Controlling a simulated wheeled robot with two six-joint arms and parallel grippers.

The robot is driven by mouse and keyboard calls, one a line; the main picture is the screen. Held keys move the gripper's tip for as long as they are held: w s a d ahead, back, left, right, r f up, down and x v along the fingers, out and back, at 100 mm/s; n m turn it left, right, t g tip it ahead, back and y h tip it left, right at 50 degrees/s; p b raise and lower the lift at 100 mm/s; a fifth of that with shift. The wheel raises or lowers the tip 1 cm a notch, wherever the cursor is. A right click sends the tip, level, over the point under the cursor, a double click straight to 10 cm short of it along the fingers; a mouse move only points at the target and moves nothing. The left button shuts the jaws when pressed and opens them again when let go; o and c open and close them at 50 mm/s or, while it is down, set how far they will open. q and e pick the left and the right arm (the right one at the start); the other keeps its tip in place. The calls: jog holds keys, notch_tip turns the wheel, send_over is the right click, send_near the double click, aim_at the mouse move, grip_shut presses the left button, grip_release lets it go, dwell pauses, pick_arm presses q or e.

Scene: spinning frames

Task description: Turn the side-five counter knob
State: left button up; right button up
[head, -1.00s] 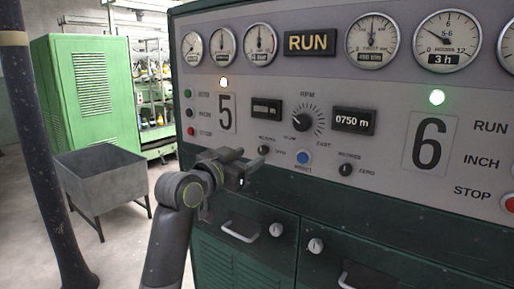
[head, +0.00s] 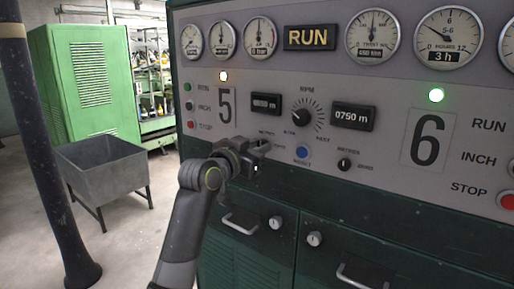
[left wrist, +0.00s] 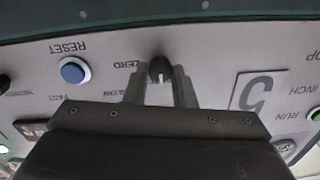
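The side-five counter knob (left wrist: 160,68) is small and black with a pale pointer line, in the left wrist view beside the word ZERO. In the head view it is hidden behind my left gripper (head: 260,150), which is at the panel below the side-five counter window (head: 266,104). In the left wrist view my left gripper (left wrist: 160,88) is open, with one finger on each side of the knob and gaps still showing. The large 5 label (head: 226,107) is to the left of the counter in the head view. My right gripper is not in view.
A blue reset button (head: 302,152) and the side-six counter knob (head: 344,164) are to the right of my gripper. The RPM dial (head: 301,116) is above. Drawer handles (head: 240,224) stick out below. A grey bin (head: 105,170) stands on the floor at left.

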pick_arm(q)
grip_shut()
jog(key=shift+f+m+h+b, duration=0.15)
jog(key=shift+m+h+b, duration=0.05)
jog(key=shift+m+b, duration=4.1)
jog(key=shift+f+m+h+b, duration=0.1)
jog(key=shift+m+h+b, duration=0.1)
jog(key=shift+m+b, duration=4.1)
jog(key=shift+m+p, duration=0.55)
jog(key=shift+m, duration=0.15)
jog(key=o, duration=0.7)
grip_release()
